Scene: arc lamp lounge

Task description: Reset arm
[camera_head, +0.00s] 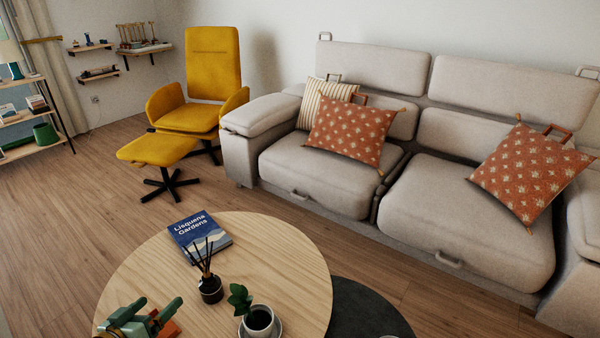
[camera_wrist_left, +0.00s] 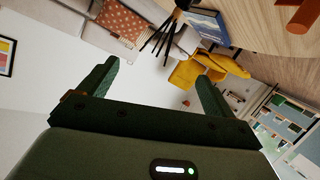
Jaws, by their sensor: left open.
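My left gripper (camera_head: 155,305) is at the lower left of the head view, over the near left part of the round wooden coffee table (camera_head: 285,270). Its two dark green fingers are spread apart with nothing between them, as the left wrist view (camera_wrist_left: 155,75) also shows. An orange-brown object (camera_head: 169,329) shows beside the gripper, partly hidden by it; its shape is unclear. It also shows at the top right of the left wrist view (camera_wrist_left: 302,16). My right gripper is in neither view.
On the table are a blue book (camera_head: 200,234), a dark reed diffuser (camera_head: 210,288) and a potted plant (camera_head: 259,318) on a saucer. A dark lower table (camera_head: 365,312) stands beside it. Behind are a grey sofa (camera_head: 320,180) and a yellow armchair (camera_head: 212,70) with footstool (camera_head: 156,148).

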